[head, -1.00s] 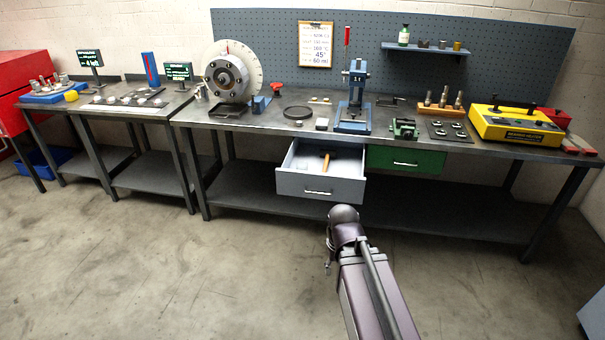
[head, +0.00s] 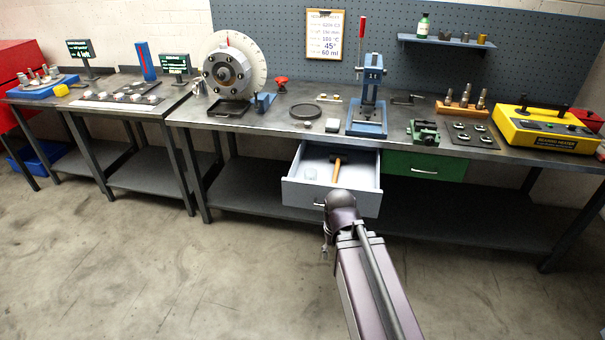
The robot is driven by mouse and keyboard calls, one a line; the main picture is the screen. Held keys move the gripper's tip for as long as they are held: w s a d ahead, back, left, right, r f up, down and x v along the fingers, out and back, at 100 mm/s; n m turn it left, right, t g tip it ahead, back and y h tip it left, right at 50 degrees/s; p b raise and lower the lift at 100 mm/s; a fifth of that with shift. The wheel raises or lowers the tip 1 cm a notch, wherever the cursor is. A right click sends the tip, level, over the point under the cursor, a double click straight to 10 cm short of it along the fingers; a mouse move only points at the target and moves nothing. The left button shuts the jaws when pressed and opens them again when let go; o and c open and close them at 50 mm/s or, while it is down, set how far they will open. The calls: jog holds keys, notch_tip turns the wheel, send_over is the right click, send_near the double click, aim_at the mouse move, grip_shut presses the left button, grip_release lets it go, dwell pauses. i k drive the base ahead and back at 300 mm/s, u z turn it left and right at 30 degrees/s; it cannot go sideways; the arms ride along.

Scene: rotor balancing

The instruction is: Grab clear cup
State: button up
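A small clear cup (head: 311,174) appears to stand in the open grey drawer (head: 332,198), left of a hammer with a wooden handle (head: 337,172). It is small and faint in the head view. My arm reaches up from the bottom of the picture and its near end is in front of the drawer. My gripper (head: 325,253) shows only as a small part low on the left of the arm, outside the drawer and apart from the cup. Most of it is hidden behind my arm, so its fingers cannot be made out.
The long workbench (head: 235,120) carries a rotor with a dial (head: 228,72), a blue press (head: 369,98), a green vise (head: 424,132) and a yellow bearing heater (head: 548,130). A closed green drawer (head: 424,166) sits right of the open one. The floor in front is clear.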

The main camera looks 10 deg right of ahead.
aim_at(310, 174)
jog(key=z, duration=0.05)
jog(key=i, duration=0.85)
